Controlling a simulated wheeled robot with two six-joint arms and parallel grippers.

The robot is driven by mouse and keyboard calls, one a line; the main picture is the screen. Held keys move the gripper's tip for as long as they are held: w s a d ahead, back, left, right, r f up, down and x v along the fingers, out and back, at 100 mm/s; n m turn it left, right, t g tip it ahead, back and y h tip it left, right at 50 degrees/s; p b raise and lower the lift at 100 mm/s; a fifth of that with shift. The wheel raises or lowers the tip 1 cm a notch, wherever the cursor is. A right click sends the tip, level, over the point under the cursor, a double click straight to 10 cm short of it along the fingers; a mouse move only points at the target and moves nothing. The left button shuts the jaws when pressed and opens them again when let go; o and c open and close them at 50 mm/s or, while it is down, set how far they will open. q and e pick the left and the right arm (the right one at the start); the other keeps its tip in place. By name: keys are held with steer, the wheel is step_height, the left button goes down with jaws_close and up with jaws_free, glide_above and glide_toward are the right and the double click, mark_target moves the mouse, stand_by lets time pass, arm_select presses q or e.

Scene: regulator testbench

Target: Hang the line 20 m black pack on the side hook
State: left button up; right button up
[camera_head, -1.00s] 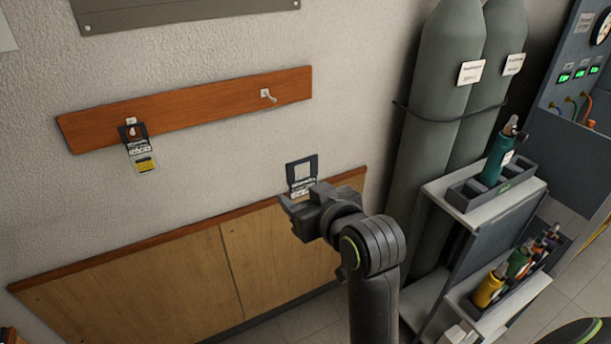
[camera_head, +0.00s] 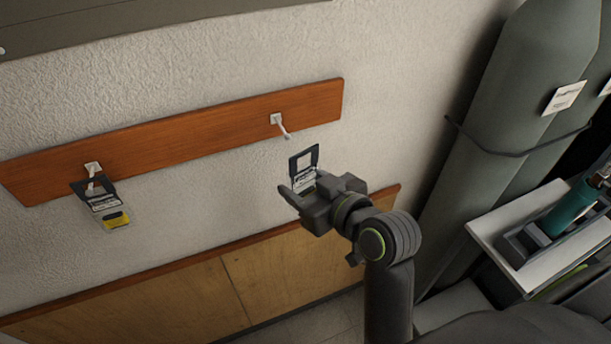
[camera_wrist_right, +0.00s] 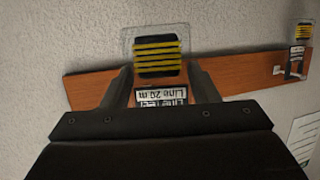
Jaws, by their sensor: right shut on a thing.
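My right gripper (camera_head: 300,194) is shut on the line 20 m pack (camera_head: 304,167), whose dark hanger frame with an opening points up. In the right wrist view the pack (camera_wrist_right: 157,58) is between the fingers (camera_wrist_right: 162,94); it has a black coil with yellow stripes and an upside-down label reading "Line 20 m". An empty white hook (camera_head: 283,130) sticks out near the right end of the wooden board (camera_head: 205,140). The pack is below and slightly right of this hook, apart from it. In the right wrist view I cannot see this hook. My left gripper is out of view.
Tall grey cylinders (camera_head: 510,90) and a shelf with a teal tool (camera_head: 573,208) stand at the right. Wall space between the two hooks is clear.

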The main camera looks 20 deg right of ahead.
steer(key=shift+w+a, duration=0.1)
steer(key=shift+a, duration=0.05)
steer(key=shift+w, duration=0.15)
steer(key=shift+w+b, duration=0.25)
steer(key=shift+b, duration=0.05)
steer(key=shift+w+f, duration=0.1)
steer(key=shift+w, duration=0.6)
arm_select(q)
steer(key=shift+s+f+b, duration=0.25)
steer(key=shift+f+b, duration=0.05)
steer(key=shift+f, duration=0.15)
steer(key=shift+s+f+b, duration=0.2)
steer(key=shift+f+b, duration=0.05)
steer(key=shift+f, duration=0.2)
arm_select(e)
steer(key=w+f, duration=0.1)
steer(key=w, duration=0.6)
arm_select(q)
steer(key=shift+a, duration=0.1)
arm_select(e)
steer(key=shift+a, duration=0.1)
steer(key=o, duration=1.1)
